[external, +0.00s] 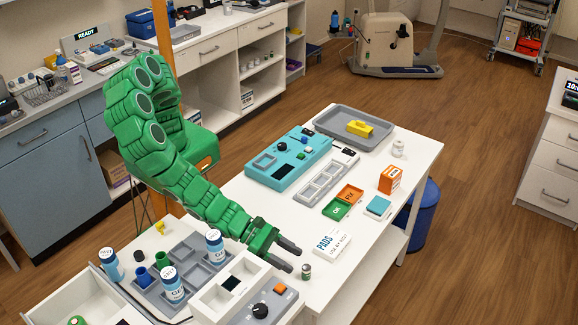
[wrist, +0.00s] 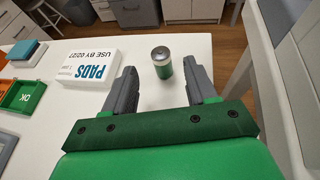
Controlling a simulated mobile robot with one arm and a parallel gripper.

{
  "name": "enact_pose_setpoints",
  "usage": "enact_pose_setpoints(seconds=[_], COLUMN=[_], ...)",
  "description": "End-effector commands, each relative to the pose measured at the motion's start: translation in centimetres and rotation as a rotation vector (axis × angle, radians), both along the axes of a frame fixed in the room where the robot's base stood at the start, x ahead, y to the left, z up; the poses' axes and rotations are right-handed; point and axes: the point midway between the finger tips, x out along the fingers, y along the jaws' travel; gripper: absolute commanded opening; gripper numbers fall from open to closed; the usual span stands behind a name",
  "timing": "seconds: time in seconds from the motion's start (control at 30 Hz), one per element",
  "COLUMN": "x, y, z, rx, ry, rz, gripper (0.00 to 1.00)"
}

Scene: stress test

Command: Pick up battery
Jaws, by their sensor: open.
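The battery (wrist: 162,62) is a small upright cylinder with a green body and a silvery top. It stands on the white table, and in the external view the battery (external: 306,271) is near the table's front edge. My gripper (wrist: 160,80) is open, with one dark finger on each side of the line to the battery. The battery stands just beyond the fingertips in the wrist view, apart from both. In the external view my gripper (external: 297,259) points down and right, its fingertips close to the battery.
A white PADS box (external: 331,245) lies close beside the gripper. Green and orange trays (external: 343,203), a teal box (external: 378,207) and an orange box (external: 390,179) stand farther back. Grey trays with bottles (external: 173,281) are at left. The table around the battery is clear.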

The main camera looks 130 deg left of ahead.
Motion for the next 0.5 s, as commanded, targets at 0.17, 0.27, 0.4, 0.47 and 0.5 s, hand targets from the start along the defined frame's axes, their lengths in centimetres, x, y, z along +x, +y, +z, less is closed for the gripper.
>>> enact_pose_setpoints(seconds=[0.17, 0.27, 0.4, 0.47, 0.5], x=[0.8, 1.4, 2.9, 3.5, 3.9], y=[0.2, 0.3, 0.6, 0.8, 1.0], z=[-0.3, -0.5, -0.9, -1.2, -1.4], rx=[-0.001, -0.002, -0.004, -0.004, -0.002], ry=[0.0, -0.001, -0.002, -0.001, 0.001], rz=[0.0, 0.001, 0.001, 0.002, 0.003], gripper=[0.57, 0.57, 0.57, 0.57, 0.57])
